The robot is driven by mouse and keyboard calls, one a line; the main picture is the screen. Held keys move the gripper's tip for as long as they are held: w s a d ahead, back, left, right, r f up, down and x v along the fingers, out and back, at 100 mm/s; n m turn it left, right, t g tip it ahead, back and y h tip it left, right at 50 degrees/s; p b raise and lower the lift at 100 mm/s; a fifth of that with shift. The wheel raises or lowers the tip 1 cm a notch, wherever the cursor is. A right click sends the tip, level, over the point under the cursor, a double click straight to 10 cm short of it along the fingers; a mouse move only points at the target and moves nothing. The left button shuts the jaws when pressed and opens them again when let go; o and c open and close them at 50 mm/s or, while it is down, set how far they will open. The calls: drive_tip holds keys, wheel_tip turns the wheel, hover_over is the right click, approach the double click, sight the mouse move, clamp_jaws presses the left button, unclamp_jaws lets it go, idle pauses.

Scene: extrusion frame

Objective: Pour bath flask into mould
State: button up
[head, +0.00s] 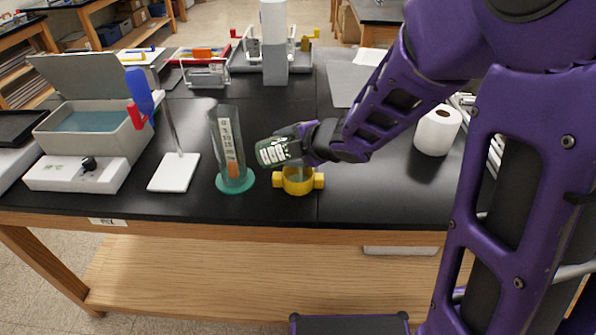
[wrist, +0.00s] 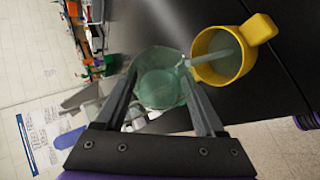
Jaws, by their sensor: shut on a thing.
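The flask (head: 272,152) is clear greenish glass with white markings. My gripper (head: 300,145) is shut on it and holds it tilted above the bench, close over the yellow mould (head: 298,189). The mould is a round cup with a lug on each side and stands upright near the bench's front edge. In the wrist view the flask (wrist: 158,88) sits between the fingers of my gripper (wrist: 163,90). The mould (wrist: 262,28) is beside the flask's mouth there, with greenish contents inside. A pale streak, which looks like a stream of liquid, runs from the flask into the mould.
A tall graduated cylinder (head: 226,145) on a green base stands just left of the flask. A stand with a white plate (head: 175,172) and a water bath (head: 95,122) are farther left. Black bench is clear right of the mould.

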drive_tip(key=shift+d+y, duration=0.1)
drive_tip(key=shift+y, duration=0.3)
idle(0.6)
drive_tip(key=shift+f+m+t+y+b, duration=0.3)
drive_tip(key=shift+f+m+y+b, duration=0.3)
drive_tip(key=shift+b, duration=0.5)
idle(0.6)
drive_tip(key=shift+d+r+m+t+y+b, duration=0.3)
drive_tip(key=shift+d+r+t+y+b, duration=0.1)
drive_tip(key=shift+y+b, duration=0.4)
idle(1.2)
drive_tip(key=shift+a, duration=0.1)
